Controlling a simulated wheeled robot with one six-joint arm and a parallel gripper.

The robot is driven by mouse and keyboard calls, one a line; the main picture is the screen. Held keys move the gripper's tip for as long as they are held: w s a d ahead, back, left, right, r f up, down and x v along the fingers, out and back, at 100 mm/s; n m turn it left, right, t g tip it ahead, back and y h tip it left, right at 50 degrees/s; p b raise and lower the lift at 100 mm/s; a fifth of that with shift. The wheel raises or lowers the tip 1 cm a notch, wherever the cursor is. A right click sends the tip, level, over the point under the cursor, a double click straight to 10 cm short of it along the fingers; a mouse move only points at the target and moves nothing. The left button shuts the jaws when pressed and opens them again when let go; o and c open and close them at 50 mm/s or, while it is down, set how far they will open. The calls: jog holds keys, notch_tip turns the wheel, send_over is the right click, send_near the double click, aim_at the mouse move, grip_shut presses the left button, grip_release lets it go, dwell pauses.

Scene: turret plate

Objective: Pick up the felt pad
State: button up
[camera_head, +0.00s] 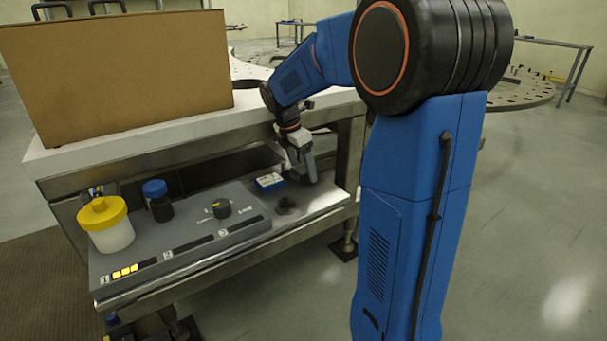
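A small dark, roughly round piece (287,206) lies on the lower shelf, right of the grey control box; it looks like the felt pad, but it is too small to be sure. My gripper (305,178) points down over the right part of this shelf, behind and slightly right of the dark piece and apart from it in the picture. Its fingertips are small and dark, so I cannot tell whether it is open or shut, or whether anything is between them.
A blue-and-white box (269,182) lies left of my gripper. The white tabletop (150,138) overhangs the shelf and carries a large brown box (120,75).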

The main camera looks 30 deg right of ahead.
aim_at(302, 169)
jog(key=c, duration=1.1)
jog(key=shift+r, duration=0.1)
notch_tip(302, 169, up, 18)
jog(key=shift+f, duration=0.1)
